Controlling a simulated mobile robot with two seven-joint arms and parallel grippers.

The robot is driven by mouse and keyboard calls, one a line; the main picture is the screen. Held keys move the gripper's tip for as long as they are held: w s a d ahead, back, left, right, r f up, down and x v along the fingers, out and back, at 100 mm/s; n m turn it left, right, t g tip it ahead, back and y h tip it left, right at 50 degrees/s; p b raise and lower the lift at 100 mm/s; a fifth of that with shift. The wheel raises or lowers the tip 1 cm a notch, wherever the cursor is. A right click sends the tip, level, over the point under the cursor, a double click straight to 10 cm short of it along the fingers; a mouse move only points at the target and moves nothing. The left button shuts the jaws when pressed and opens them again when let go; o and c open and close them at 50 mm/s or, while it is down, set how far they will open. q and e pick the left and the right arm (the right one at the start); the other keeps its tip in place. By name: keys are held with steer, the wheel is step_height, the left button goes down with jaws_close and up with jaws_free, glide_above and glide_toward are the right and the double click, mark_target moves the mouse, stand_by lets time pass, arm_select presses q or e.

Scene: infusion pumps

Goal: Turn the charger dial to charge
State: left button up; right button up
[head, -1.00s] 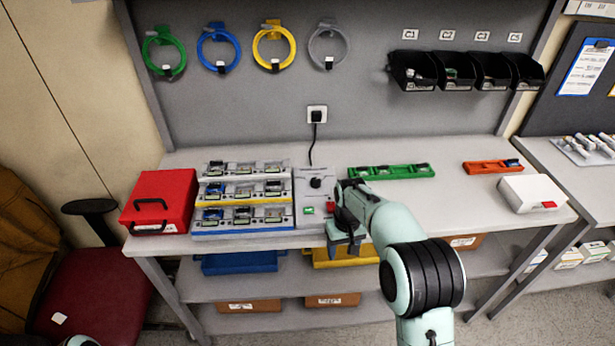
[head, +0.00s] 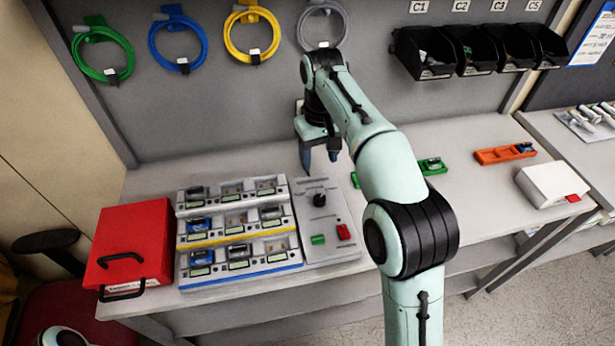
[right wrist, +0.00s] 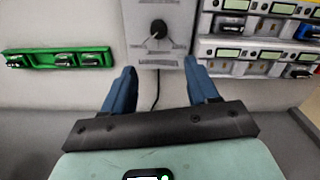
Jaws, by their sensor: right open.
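The charger panel (head: 328,250) is a grey plate on the bench. Its black dial (head: 320,199) sits near the top, with a green button (head: 317,239) and a red button (head: 343,231) below. My right gripper (head: 320,172) is open and empty above the far end of the panel, apart from the dial. In the right wrist view the dial (right wrist: 158,28) shows ahead of the spread blue fingertips (right wrist: 160,75), about midway between them. A light pointer mark shows on the dial; its setting is too small to read. My left gripper is not in view.
A charging rack (head: 238,237) with several modules stands directly left of the panel. A red case (head: 128,245) is further left. A green tray (head: 432,166), an orange tray (head: 503,154) and a white box (head: 548,186) lie right. Cables and black bins hang behind.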

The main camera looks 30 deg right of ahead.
mark_target(319, 197)
steer(key=f+b, duration=0.1)
steer(key=f, duration=0.3)
steer(key=f+b, duration=0.1)
steer(key=f, duration=0.3)
steer(key=s+f+b, duration=0.1)
steer(key=f, duration=0.3)
steer(key=shift+f, duration=0.15)
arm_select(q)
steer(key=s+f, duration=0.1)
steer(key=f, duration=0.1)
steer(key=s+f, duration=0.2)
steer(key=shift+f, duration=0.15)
arm_select(e)
steer(key=shift+f, duration=0.4)
steer(key=c, duration=1)
steer(key=shift+c, duration=0.2)
